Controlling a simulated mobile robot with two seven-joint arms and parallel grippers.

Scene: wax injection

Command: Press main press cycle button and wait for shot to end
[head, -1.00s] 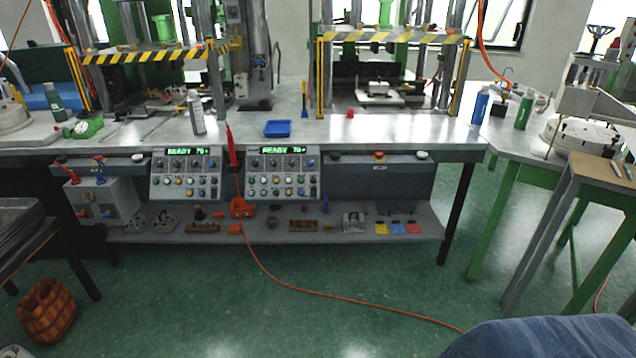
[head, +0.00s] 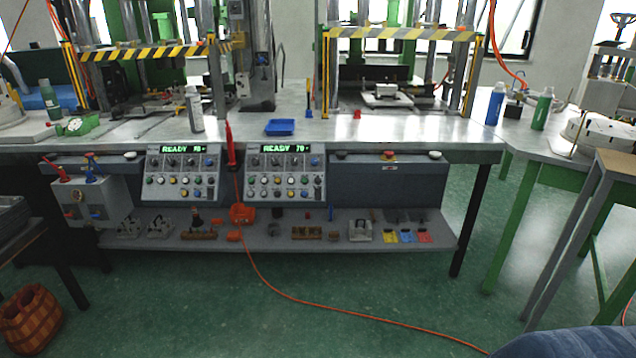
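Two grey control panels hang on the front of the long bench: a left panel (head: 181,172) and a right panel (head: 285,171). Both have green displays reading READY with a number, and rows of coloured buttons and knobs. I cannot tell which is the main cycle button. A press (head: 400,75) with yellow-black striped guard stands on the right; another press (head: 145,80) stands on the left. Neither gripper shows.
A blue tray (head: 280,127) and a spray bottle (head: 194,110) are on the bench (head: 250,133). An orange hose (head: 300,301) runs across the green floor. Floor before the bench is mostly clear.

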